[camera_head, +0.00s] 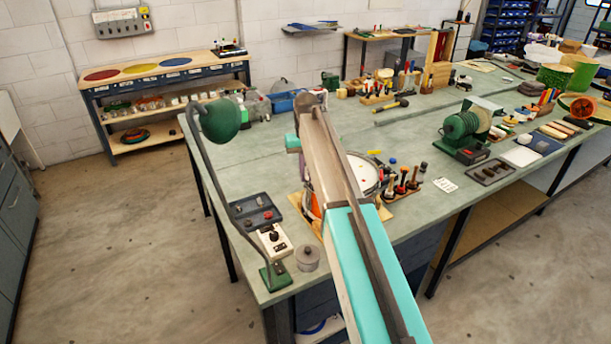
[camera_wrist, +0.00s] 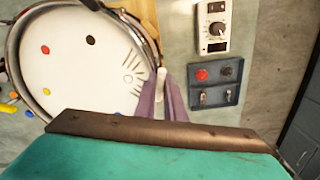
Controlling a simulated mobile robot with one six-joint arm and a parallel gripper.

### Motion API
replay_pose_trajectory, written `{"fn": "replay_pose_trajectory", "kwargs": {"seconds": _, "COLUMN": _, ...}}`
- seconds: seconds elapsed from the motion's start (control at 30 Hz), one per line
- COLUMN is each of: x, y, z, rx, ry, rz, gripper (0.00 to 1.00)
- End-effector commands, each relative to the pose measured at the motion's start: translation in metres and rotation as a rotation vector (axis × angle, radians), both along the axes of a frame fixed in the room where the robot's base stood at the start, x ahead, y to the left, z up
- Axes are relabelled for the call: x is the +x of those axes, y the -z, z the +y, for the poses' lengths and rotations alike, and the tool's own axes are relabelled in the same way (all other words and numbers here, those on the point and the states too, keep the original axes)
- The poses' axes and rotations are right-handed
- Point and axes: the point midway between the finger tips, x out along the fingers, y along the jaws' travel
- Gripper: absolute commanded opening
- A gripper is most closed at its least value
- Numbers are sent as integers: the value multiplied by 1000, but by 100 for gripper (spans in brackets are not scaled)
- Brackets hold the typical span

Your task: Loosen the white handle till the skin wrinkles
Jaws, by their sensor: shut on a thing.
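The drum's white skin (camera_wrist: 85,60) fills the upper left of the wrist view, inside a metal rim. It bears small coloured dots. Several short dark lines (camera_wrist: 132,70) show on the skin near the rim by my gripper. The white handle (camera_wrist: 161,74) is a small pale piece at the rim's right side. My gripper (camera_wrist: 163,88) has its purple fingers closed around it, and they hide part of it.
A dark tray with switches and a red knob (camera_wrist: 202,74) and a white dial box (camera_wrist: 213,27) lie right of the drum. A green lamp (camera_head: 220,120) arches over the bench's left end. A rack of coloured handles (camera_head: 403,184) stands right of the drum.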

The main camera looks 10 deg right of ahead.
Motion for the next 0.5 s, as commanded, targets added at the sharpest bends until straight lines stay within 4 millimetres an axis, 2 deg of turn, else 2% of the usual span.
{"fn": "replay_pose_trajectory", "kwargs": {"seconds": 0.5, "x": 0, "y": 0, "z": 0, "rx": 0, "ry": -43, "rz": 0, "gripper": 0}}
